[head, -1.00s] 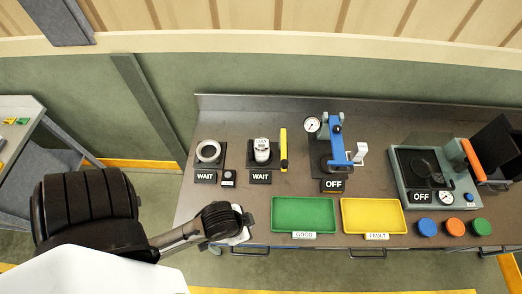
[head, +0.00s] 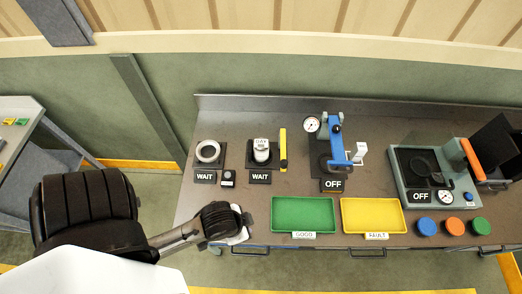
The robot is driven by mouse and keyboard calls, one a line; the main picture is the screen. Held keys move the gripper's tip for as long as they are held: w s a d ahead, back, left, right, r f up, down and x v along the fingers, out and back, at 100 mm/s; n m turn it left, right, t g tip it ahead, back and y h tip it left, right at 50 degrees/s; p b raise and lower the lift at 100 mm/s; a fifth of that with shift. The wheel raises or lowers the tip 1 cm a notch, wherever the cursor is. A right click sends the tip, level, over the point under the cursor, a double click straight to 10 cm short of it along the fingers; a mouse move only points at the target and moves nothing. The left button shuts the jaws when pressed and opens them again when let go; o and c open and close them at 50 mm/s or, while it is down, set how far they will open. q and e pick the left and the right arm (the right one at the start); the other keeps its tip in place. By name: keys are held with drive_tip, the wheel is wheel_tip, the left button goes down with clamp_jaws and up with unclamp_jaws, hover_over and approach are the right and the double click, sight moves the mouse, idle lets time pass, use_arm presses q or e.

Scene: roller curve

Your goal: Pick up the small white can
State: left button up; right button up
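The small white can (head: 261,150) stands upright on a dark square stand at the back left of the bench, behind a WAIT label (head: 260,177). It has some dark lettering on it. My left arm comes in from the left, and its gripper (head: 240,226) is at the bench's front left edge, in front of the can and well apart from it. The dark wrist hides most of that gripper, so its fingers cannot be made out. My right gripper does not show.
A metal ring (head: 208,151) sits left of the can, and a yellow upright bar (head: 283,149) stands close on its right. A green tray (head: 303,214) and a yellow tray (head: 373,215) lie along the front. A blue press (head: 336,150) stands further right.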

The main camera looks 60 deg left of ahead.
use_arm(q)
drive_tip(key=o, duration=1.2)
drive_tip(key=shift+d, duration=0.1)
drive_tip(key=shift+o, duration=1)
